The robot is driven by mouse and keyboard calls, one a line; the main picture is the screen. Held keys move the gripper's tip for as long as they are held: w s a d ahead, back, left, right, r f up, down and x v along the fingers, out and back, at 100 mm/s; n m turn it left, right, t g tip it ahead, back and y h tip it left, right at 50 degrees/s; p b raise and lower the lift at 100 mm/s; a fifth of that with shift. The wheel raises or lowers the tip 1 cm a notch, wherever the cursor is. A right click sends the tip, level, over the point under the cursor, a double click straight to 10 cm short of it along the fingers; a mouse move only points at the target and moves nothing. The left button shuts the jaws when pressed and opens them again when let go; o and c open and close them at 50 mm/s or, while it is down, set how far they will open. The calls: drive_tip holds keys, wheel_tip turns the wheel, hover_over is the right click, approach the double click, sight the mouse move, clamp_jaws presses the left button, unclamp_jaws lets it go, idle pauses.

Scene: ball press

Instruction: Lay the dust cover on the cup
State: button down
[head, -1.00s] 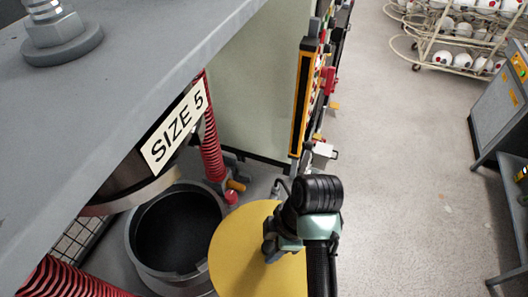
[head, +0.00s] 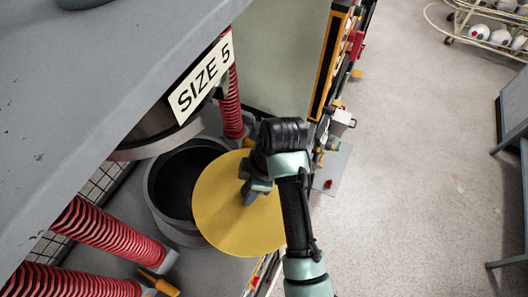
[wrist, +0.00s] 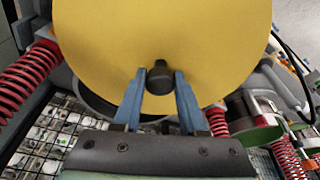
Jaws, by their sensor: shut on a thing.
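The dust cover (head: 232,225) is a flat yellow disc with a dark knob (wrist: 160,76) at its middle. My gripper (head: 254,188) is shut on that knob, with blue fingers either side of it in the wrist view (wrist: 159,88). The cup (head: 172,226) is a grey round wall with a dark, open inside, under the press head. In the head view the cover overlaps the right part of the cup's mouth and the left part shows open. The cover looks raised above the rim; the gap is hard to judge. In the wrist view the cover hides most of the cup.
The press head with its "SIZE 5" label (head: 201,76) hangs above the cup's left and far side. Red bellows (head: 115,232) stand around the cup. A large grey plate (head: 95,70) overhangs the left. Open floor (head: 420,150) lies right.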

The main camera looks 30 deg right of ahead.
drive_tip(key=w+a+f+b, duration=0.2)
drive_tip(key=w+a+b, duration=0.4)
drive_tip(key=w+a, duration=0.4)
drive_tip(key=shift+w+a+f, duration=0.25)
drive_tip(key=shift+w+f, duration=0.05)
drive_tip(key=shift+w, duration=1.95)
drive_tip(key=shift+f+b, duration=0.8)
drive_tip(key=shift+f, duration=0.1)
drive_tip(key=shift+c, duration=1.9)
unclamp_jaws()
drive_tip(key=b+v, duration=0.2)
drive_tip(key=v, duration=0.5)
drive_tip(key=shift+r, duration=0.3)
drive_tip(key=shift+d, duration=0.1)
